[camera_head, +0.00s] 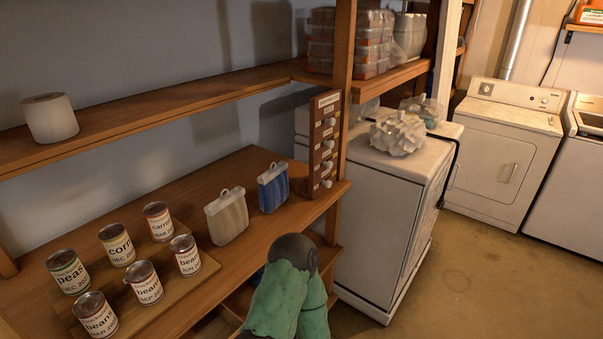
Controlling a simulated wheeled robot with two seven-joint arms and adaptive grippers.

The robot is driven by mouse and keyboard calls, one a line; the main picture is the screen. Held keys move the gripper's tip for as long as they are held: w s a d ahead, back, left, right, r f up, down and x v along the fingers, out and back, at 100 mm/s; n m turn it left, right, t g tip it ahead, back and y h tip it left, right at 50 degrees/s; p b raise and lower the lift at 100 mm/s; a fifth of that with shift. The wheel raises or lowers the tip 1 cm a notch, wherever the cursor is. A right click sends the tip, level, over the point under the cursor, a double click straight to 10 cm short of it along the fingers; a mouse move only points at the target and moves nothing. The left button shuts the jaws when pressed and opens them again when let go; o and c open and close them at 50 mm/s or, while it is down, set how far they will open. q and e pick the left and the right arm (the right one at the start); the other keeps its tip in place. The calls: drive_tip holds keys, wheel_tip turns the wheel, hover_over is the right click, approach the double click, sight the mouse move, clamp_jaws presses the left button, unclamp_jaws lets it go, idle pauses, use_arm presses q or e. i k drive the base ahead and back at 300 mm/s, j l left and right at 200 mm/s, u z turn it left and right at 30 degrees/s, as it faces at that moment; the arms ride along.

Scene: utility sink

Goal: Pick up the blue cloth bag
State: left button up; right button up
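The blue cloth bag (273,188) stands upright on the wooden shelf board, towards its right end. It is a small dark blue bag with a pale top edge and a small handle loop. A beige cloth bag (227,216) of similar shape stands just to its left, with a small gap between them. Neither of my grippers shows in the head view. A green, dark-capped part rises at the bottom middle in front of the shelf, with no fingers visible on it. Nothing touches the blue bag.
Several labelled cans (143,281) stand on a low wooden riser to the left. A wooden panel with knobs (325,143) is just right of the blue bag. An upper shelf (170,110) runs above, carrying a white roll (50,118). A white appliance (380,220) stands to the right.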

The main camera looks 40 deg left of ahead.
sight(273, 187)
drive_tip(key=i+u, duration=0.1)
drive_tip(key=i, duration=0.8)
drive_tip(key=i+l, duration=0.2)
drive_tip(key=i, duration=0.75)
drive_tip(key=i+u, duration=0.2)
drive_tip(key=u, duration=1.8)
